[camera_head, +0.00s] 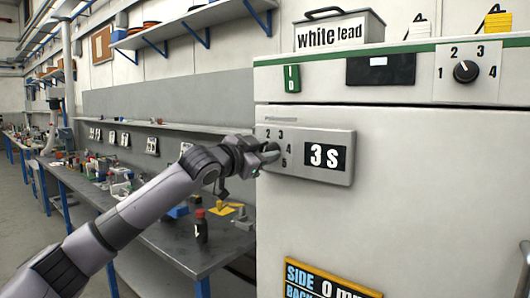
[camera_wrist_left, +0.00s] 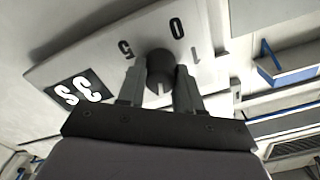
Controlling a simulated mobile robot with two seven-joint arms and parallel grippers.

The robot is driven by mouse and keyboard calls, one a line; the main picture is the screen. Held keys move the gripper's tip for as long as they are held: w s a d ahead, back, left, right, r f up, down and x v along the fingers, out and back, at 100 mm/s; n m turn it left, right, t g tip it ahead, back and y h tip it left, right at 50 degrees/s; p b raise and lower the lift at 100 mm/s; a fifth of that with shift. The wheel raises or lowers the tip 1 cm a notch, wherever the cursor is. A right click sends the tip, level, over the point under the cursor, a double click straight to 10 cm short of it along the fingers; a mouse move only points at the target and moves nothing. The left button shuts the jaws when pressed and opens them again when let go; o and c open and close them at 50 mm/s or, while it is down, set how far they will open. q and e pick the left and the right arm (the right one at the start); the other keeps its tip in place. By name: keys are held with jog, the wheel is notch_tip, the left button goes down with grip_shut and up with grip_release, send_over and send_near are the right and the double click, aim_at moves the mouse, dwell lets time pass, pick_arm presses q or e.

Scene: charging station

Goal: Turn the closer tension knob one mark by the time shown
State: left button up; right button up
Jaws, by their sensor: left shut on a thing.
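A light grey panel (camera_head: 318,171) on the front of the white cabinet shows the figures 2, 3, 4 and 5 and a black "3 S" display (camera_head: 325,157). My left gripper (camera_head: 268,153) reaches the panel's left part from the left and covers the dial's lower left side. In the left wrist view, my left gripper (camera_wrist_left: 160,88) has one finger on each side of a dark round knob (camera_wrist_left: 160,66) and is shut on it. The knob's pale pointer line faces the gripper's palm. The figures 5, 0 and 1 show on the panel (camera_wrist_left: 205,30) beyond it.
Above, the cabinet (camera_head: 380,225) carries another knob (camera_head: 466,71) marked 1 to 4, a green switch (camera_head: 291,79) and a "white lead" box (camera_head: 335,33) on top. A yellow-framed sign (camera_head: 330,280) is below. A cluttered workbench (camera_head: 180,245) runs along the left wall.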

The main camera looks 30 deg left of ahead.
pick_arm(q)
jog(key=n, duration=0.8)
jog(key=shift+n, duration=0.3)
jog(key=shift+a, duration=0.1)
dwell(0.4)
jog(key=o, duration=1)
jog(key=shift+o, duration=0.2)
jog(key=s+b, duration=0.2)
jog(key=s, duration=0.5)
jog(key=shift+a+b, duration=0.25)
jog(key=shift+b, duration=0.05)
